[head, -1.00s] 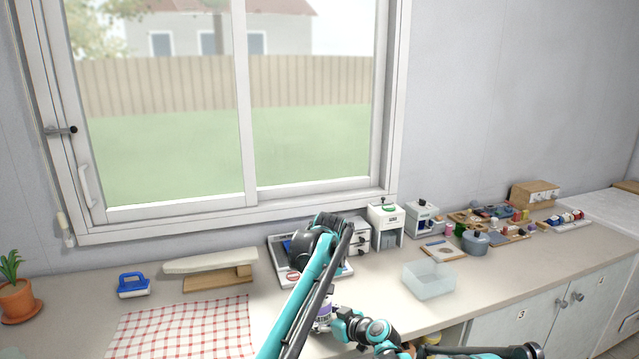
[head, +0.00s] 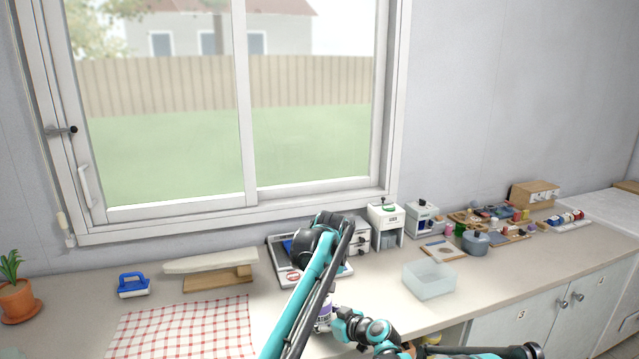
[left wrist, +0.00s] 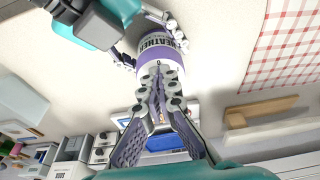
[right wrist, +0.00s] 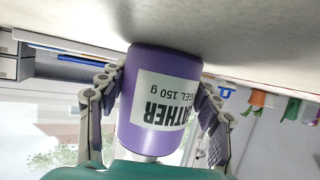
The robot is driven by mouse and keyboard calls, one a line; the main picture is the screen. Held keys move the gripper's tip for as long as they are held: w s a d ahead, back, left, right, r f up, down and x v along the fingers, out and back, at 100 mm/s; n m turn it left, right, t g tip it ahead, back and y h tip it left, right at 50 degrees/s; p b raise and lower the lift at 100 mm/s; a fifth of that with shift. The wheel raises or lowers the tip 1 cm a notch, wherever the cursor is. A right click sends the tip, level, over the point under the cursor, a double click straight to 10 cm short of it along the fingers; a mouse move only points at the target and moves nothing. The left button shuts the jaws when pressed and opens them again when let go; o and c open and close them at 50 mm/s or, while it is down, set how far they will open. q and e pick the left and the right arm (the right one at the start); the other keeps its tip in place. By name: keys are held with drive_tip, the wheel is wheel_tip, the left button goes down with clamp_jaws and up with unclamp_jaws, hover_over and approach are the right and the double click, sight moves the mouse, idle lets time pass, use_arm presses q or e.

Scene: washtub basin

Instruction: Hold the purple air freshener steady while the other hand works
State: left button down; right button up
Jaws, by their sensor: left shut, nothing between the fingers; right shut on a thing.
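The purple air freshener (right wrist: 150,125) has a white label with dark lettering. In the right wrist view it fills the space between the fingers of my right gripper (right wrist: 158,110), which is shut on it. In the left wrist view the air freshener (left wrist: 162,62) is beyond the fingertips of my left gripper (left wrist: 160,75). The left fingers meet at their tips with nothing between them, close to its near end; I cannot tell whether they touch it. In the head view the air freshener (head: 324,314) is mostly hidden behind my left arm.
A red-checked cloth (head: 180,330) lies to the left on the counter. A clear bin (head: 429,280) stands to the right. A white tray (head: 282,268) is behind my left arm. A pot (head: 475,243) and small items stand further right.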

use_arm(q)
drive_tip(key=shift+w+d, duration=0.2)
drive_tip(key=shift+d, duration=0.15)
idle(0.4)
drive_tip(key=shift+s+d, duration=0.2)
drive_tip(key=shift+s, duration=0.2)
drive_tip(key=v, duration=0.3)
drive_tip(key=w+v, duration=0.1)
drive_tip(key=v, duration=0.1)
drive_tip(key=shift+a+r, duration=0.15)
drive_tip(key=shift+r, duration=0.4)
use_arm(e)
drive_tip(key=o, duration=1.4)
